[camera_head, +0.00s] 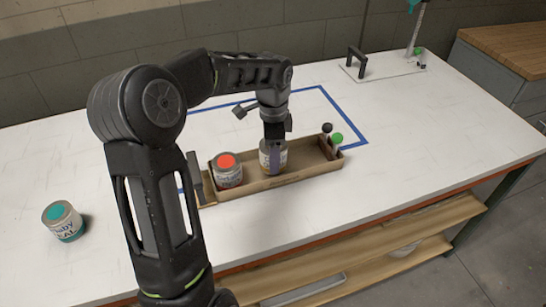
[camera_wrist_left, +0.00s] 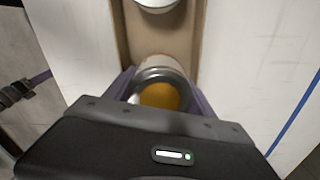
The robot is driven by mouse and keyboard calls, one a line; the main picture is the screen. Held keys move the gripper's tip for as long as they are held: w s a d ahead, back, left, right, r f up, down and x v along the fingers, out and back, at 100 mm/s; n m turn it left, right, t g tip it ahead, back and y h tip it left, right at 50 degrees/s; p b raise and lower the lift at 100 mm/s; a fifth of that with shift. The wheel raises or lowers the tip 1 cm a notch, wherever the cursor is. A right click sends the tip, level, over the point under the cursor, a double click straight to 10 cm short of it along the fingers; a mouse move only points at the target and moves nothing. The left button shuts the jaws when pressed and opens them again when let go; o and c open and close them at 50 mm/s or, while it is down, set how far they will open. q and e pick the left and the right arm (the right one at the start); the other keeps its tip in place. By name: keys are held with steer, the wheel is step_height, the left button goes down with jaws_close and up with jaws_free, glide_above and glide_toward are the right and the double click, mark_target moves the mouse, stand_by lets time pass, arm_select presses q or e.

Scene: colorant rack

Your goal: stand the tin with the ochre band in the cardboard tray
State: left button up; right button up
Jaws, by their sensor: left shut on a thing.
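My left gripper (camera_head: 273,146) is shut on the ochre tin (camera_head: 265,160), reaching down from above. In the left wrist view the ochre top of this tin (camera_wrist_left: 160,96) shows between the purple fingers of the gripper (camera_wrist_left: 158,88). A tin with a red-orange lid (camera_head: 227,170) stands in the left part of the same tray. My right gripper is in neither view.
A teal-lidded tin (camera_head: 63,221) stands on the white table (camera_head: 400,160) at the left. Black (camera_head: 327,128) and green (camera_head: 337,138) knobs are by the tray's right end. Blue tape (camera_head: 345,112) outlines an area around the tray. A stand with a black handle (camera_head: 357,62) is at the back.

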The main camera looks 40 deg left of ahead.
arm_select(q)
steer(key=shift+f, duration=0.95)
steer(key=shift+f, duration=0.15)
steer(key=o, duration=1.2)
step_height(320, 180, up, 12)
steer(key=shift+r, duration=0.15)
